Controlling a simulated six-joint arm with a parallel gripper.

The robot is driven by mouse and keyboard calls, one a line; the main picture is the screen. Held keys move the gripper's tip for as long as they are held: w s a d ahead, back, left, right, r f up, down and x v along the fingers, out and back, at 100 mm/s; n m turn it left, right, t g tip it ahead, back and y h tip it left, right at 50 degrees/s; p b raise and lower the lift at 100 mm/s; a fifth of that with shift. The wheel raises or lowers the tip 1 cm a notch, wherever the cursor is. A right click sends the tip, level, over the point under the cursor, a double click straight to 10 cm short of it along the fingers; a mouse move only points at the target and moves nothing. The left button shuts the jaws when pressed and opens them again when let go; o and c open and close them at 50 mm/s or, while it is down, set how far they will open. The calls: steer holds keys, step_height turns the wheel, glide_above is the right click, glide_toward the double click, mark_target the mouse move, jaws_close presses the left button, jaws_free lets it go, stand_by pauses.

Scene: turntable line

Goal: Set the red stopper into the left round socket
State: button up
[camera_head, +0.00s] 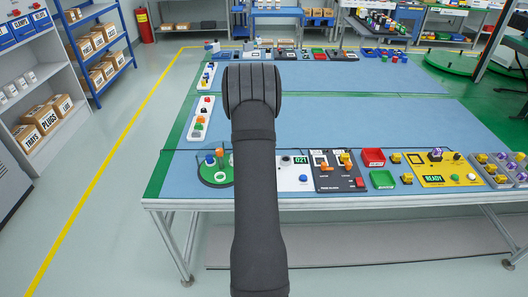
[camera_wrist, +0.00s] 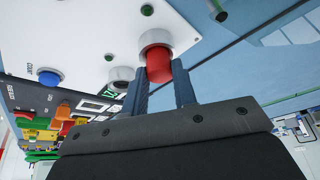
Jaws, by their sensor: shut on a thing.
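In the wrist view, my gripper (camera_wrist: 160,74) is shut on the red stopper (camera_wrist: 158,64), one dark finger on each side. The stopper's far end meets a round socket with a grey rim (camera_wrist: 155,37) on the white panel (camera_wrist: 85,28). How deep it sits in the socket is not clear. A second grey-rimmed socket (camera_wrist: 122,74) lies to the left in this view, with no stopper visible in it. In the head view, my arm hides the gripper, the stopper and part of the white panel (camera_head: 300,181); one dark socket (camera_head: 286,160) shows beside the 021 display.
A blue button (camera_wrist: 48,77) stands on the panel in the wrist view. In the head view, a green round turntable (camera_head: 213,181) is left of my arm and a black panel (camera_head: 337,184) right of it. The blue bench top (camera_head: 400,120) behind is mostly clear.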

steer(key=o, duration=1)
steer(key=shift+o, duration=0.2)
steer(key=v, duration=1.7)
steer(key=shift+r, duration=0.2)
steer(key=shift+s, duration=0.1)
steer(key=x, duration=1.7)
steer(key=shift+f, duration=0.25)
